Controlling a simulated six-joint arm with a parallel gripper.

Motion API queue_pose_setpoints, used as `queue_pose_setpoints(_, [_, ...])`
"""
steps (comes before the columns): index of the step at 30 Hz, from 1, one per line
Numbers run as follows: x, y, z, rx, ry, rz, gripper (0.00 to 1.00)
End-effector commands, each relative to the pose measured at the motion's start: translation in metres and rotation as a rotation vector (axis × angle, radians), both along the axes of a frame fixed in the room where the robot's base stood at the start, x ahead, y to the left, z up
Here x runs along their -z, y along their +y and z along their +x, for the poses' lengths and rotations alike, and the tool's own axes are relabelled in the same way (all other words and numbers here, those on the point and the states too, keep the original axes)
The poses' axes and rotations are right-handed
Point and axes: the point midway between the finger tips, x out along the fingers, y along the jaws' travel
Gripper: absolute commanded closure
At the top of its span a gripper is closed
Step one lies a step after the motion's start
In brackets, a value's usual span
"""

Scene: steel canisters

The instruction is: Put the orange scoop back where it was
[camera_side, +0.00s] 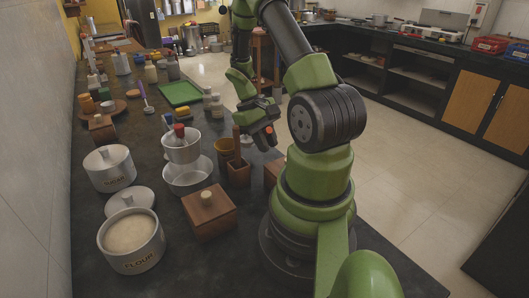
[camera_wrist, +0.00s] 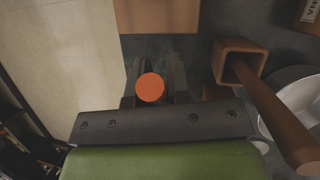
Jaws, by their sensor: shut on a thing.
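My gripper (camera_side: 264,138) is in the side view, low over the counter's right edge, beside a brown pot and a wooden holder. It is shut on the orange scoop (camera_side: 269,130), of which only a small orange bit shows there. In the wrist view the scoop's round orange end (camera_wrist: 150,88) sits between the dark fingers of my gripper (camera_wrist: 152,78). The rest of the scoop is hidden. An open steel FLOUR canister (camera_side: 133,250), filled with pale flour, stands at the front left. A loose steel lid (camera_side: 130,199) lies behind it.
The square wooden holder (camera_side: 238,175) has a wooden utensil upright in it; it also shows in the wrist view (camera_wrist: 240,48). A brown pot (camera_side: 224,150), a steel bowl (camera_side: 188,178) and a lidded wooden box (camera_side: 209,212) stand close by. A green tray (camera_side: 181,93) lies farther back.

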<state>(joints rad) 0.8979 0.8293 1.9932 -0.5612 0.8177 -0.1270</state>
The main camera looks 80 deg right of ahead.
Motion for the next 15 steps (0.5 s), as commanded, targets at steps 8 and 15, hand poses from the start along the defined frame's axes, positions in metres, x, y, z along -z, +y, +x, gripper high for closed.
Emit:
queue_pose_setpoints(8, [0.034,0.000,0.000,-0.002,0.001,0.001,1.00])
queue_pose_setpoints(15, [0.034,0.000,0.000,-0.002,-0.001,0.000,1.00])
